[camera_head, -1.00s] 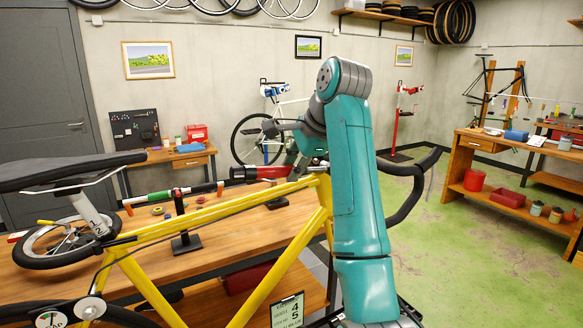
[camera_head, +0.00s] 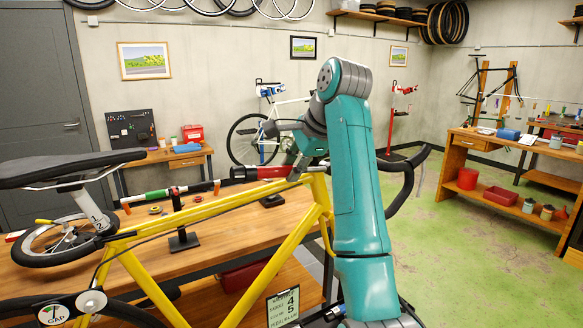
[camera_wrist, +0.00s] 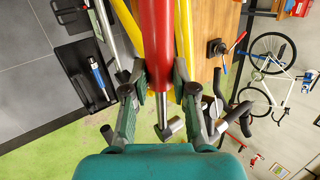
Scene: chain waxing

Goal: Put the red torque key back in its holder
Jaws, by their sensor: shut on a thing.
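The red torque key (camera_wrist: 156,30) runs lengthwise between the fingers of my gripper (camera_wrist: 160,92) in the wrist view. Its metal shaft and angled head (camera_wrist: 170,130) show past the fingers. My gripper is shut on it. In the head view the key (camera_head: 262,172) points left above the yellow bike frame, close to its top tube; I cannot tell whether they touch. My gripper (camera_head: 297,170) is partly hidden behind my arm there. A black stand (camera_head: 183,240) and a low black base (camera_head: 272,201) are on the wooden bench; I cannot tell which is the key's holder.
The yellow bike frame (camera_head: 230,205) stands close in front of the wooden bench (camera_head: 225,233). A rod with coloured bands (camera_head: 160,194) lies above the bench. A second workbench (camera_head: 480,150) is at the right. Green floor (camera_head: 430,230) is clear between them.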

